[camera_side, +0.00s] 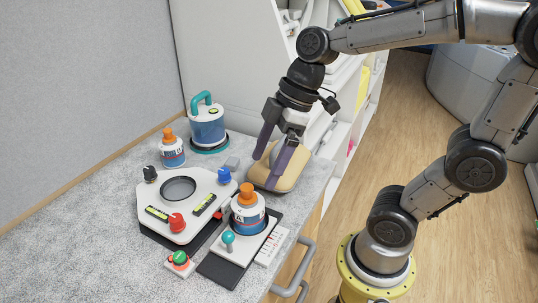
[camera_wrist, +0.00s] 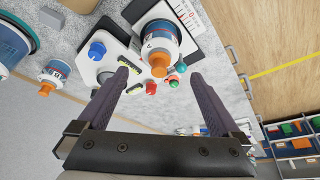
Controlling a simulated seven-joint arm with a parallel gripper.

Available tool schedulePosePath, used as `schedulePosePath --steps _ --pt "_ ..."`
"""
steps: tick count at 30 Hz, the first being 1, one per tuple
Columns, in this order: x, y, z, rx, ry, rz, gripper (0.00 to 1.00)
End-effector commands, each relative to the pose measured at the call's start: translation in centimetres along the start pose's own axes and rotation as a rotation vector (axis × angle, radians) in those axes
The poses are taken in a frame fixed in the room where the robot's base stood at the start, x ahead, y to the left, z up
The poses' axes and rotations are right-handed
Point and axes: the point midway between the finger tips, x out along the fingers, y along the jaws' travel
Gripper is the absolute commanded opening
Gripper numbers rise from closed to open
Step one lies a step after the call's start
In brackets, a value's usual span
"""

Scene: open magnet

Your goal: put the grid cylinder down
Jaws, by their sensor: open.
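No piece with a clear grid pattern can be told apart. A larger white and blue cylinder with an orange cap (camera_side: 248,214) stands upright on a small plate with a teal knob; it also shows in the wrist view (camera_wrist: 162,37). A smaller similar bottle (camera_side: 173,153) stands farther back, also in the wrist view (camera_wrist: 56,72). My gripper (camera_side: 266,172) points down, fingers apart and nothing seen between them, behind the larger cylinder. In the side view its fingers overlap a tan-topped block (camera_side: 289,170); contact cannot be told. The fingers show apart in the wrist view (camera_wrist: 160,78).
A white panel (camera_side: 150,196) with a round recess and coloured knobs lies left of my gripper. A blue canister with a teal handle (camera_side: 207,128) stands at the back. A red and green button box (camera_side: 180,263) sits in front. The counter's left front is clear.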

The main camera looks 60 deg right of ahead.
Motion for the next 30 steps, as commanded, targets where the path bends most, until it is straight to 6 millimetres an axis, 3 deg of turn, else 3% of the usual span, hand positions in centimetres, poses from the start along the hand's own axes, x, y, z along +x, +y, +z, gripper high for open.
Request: schedulePosePath --steps 7,19,30 --pt "-1.5 -0.5 1.0 0.067 -0.007 0.034 1.0" --pt "-3.0 -2.2 7.8 0.606 0.06 0.297 1.0" --pt "-3.1 -2.2 8.9 0.714 0.094 0.34 1.0"
